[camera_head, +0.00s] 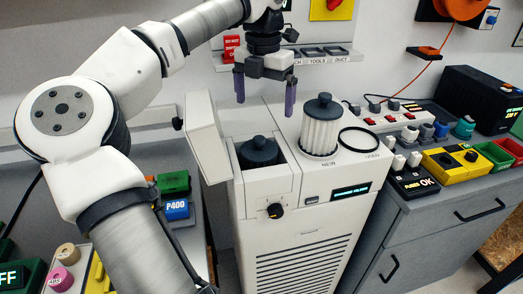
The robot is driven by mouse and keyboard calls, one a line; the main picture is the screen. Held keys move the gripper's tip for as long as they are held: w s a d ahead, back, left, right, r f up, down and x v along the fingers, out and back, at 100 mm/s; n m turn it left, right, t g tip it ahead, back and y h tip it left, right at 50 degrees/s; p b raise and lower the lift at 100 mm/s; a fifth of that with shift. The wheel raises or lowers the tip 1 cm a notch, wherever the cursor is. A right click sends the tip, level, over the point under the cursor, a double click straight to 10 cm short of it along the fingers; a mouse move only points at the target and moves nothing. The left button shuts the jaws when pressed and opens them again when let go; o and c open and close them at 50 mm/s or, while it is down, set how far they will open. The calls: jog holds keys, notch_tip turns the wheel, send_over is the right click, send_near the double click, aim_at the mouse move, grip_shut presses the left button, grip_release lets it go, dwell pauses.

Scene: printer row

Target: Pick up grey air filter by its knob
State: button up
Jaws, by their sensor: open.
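A pleated, pale air filter with a dark knobbed cap (322,122) stands upright on top of the white cabinet, on the spot marked NEW. A second dark filter cap with a knob (259,152) sits inside the open bay of the cabinet, its body hidden below the rim. My gripper (265,90) is open and empty, with its two purple fingers pointing down. It is above and behind the bay in the picture, left of the pale filter and apart from both. I cannot tell which filter is the grey one.
The white cabinet (300,240) has its lid (206,138) swung open to the left. A black ring (359,140) lies right of the pale filter. A grey bench (440,215) with yellow and black boxes stands right. A tool rail (315,53) runs behind my gripper.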

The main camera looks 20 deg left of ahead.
aim_at(259, 138)
jog(key=f, duration=0.2)
jog(key=f+p, duration=0.1)
jog(key=f, duration=0.5)
jog(key=shift+w+a+f, duration=0.15)
jog(key=shift+w+a, duration=0.05)
jog(key=shift+a, duration=0.05)
jog(key=f+p, duration=0.1)
jog(key=f, duration=0.2)
jog(key=f+p, duration=0.1)
jog(key=shift+s+a+f+p, duration=0.25)
jog(key=shift+a+p, duration=0.05)
jog(key=shift+p, duration=0.05)
jog(key=shift+f, duration=0.5)
jog(key=c, duration=1.2)
jog(key=shift+c, duration=0.6)
jog(key=shift+r, duration=0.15)
